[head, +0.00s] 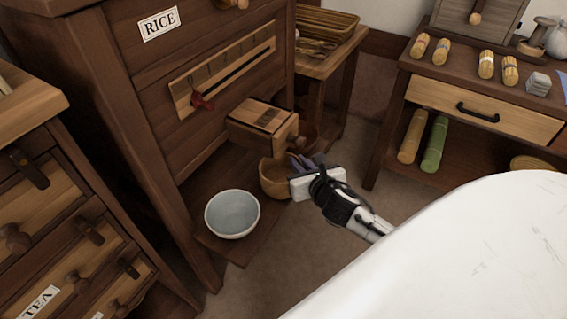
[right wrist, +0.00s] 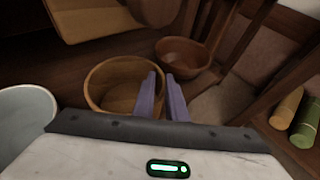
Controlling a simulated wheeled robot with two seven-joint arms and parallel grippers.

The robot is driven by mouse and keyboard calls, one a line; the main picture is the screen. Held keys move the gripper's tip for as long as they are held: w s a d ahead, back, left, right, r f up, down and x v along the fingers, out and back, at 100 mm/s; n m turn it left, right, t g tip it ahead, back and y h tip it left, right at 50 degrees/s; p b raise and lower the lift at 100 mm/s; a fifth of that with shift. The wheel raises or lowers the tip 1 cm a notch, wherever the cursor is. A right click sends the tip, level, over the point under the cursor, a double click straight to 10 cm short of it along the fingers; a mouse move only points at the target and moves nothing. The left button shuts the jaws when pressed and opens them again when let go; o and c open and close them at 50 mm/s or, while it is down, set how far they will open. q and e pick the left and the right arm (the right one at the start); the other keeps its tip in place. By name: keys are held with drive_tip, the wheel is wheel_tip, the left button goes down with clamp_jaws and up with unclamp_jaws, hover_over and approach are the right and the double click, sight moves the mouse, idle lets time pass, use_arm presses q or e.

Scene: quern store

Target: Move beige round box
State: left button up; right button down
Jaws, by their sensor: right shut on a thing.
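The beige round box (head: 271,182) is an open, round wooden container low in front of the rice cabinet, right of the white bowl. It shows larger in the right wrist view (right wrist: 108,92), with an empty-looking inside. My right gripper (head: 297,165) reaches it from the right. Its purple fingers (right wrist: 167,92) are shut on the box's near right rim in the right wrist view. I cannot tell whether the box rests on the low shelf or is slightly above it. My left gripper is not in view.
A white bowl (head: 232,214) stands on the low shelf (head: 208,239) close left of the box. A reddish-brown bowl (right wrist: 183,51) stands just behind it. A wooden spout box (head: 262,121) juts out above. A side table (head: 415,76) stands right, with floor between.

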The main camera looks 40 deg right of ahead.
sight(282, 158)
drive_tip(key=shift+w+a, duration=0.25)
drive_tip(key=shift+w, duration=0.5)
drive_tip(key=w+b, duration=0.1)
drive_tip(key=w+a+f+b, duration=0.1)
drive_tip(key=w, duration=0.1)
drive_tip(key=shift+a, duration=0.2)
drive_tip(key=shift+f, duration=0.25)
drive_tip(key=shift+s, duration=0.1)
drive_tip(key=c, duration=1.8)
unclamp_jaws()
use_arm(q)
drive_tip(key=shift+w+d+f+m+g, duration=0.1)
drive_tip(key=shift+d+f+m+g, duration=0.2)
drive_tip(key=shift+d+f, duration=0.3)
use_arm(e)
drive_tip(key=shift+o, duration=0.2)
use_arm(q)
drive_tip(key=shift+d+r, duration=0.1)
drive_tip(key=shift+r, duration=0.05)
use_arm(e)
drive_tip(key=shift+s, duration=0.1)
